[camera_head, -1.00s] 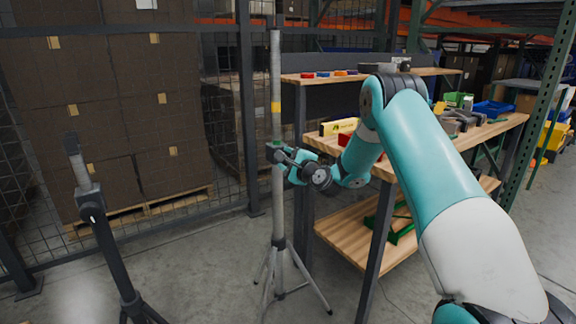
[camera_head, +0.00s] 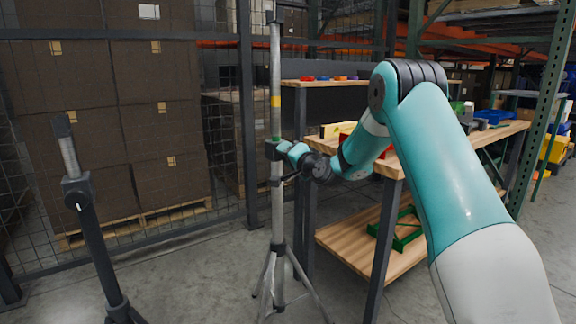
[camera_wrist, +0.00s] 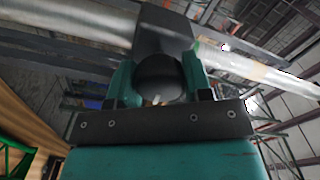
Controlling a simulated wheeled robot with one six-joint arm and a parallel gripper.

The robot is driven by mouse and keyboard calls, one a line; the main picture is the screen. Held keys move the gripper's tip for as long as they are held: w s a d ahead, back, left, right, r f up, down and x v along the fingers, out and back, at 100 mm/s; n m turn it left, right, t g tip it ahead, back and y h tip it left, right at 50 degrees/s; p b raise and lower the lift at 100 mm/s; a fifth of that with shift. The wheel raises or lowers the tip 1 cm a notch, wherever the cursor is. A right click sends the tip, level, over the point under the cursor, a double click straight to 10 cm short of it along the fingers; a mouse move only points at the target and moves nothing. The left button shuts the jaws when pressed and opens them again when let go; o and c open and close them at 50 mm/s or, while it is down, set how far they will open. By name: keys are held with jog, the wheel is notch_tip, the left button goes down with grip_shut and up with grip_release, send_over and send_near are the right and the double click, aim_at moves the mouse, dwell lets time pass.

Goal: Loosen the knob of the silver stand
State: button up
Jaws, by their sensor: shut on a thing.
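The silver stand (camera_head: 276,210) is an upright metal pole on tripod legs, with a yellow band and a dark collar (camera_head: 272,150) partway up. My gripper (camera_head: 286,149) is at the right side of this collar. In the wrist view the round black knob (camera_wrist: 160,77) lies between the two teal fingers of my gripper (camera_wrist: 159,84), which are shut on it. Behind the knob is the dark collar block (camera_wrist: 163,28), with the silver pole (camera_wrist: 245,66) crossing the picture. In the head view my fingers hide the knob.
A wooden workbench (camera_head: 405,158) with a lower shelf (camera_head: 345,243) stands close right of the stand. A second, dark stand (camera_head: 100,240) is at the left. A mesh fence (camera_head: 225,190) and stacked boxes (camera_head: 160,130) are behind. Grey floor is free in front.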

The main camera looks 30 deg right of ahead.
jog(key=n+b, duration=0.7)
jog(key=shift+f, duration=0.35)
jog(key=n+b, duration=0.4)
jog(key=shift+n, duration=0.3)
jog(key=shift+r+n+b, duration=0.15)
jog(key=shift+n+b, duration=0.65)
jog(key=shift+b, duration=0.1)
jog(key=shift+n, duration=0.3)
jog(key=o, duration=0.9)
jog(key=shift+r, duration=0.15)
jog(key=s, duration=1.7)
jog(key=shift+s+d, duration=0.25)
jog(key=shift+d, duration=0.05)
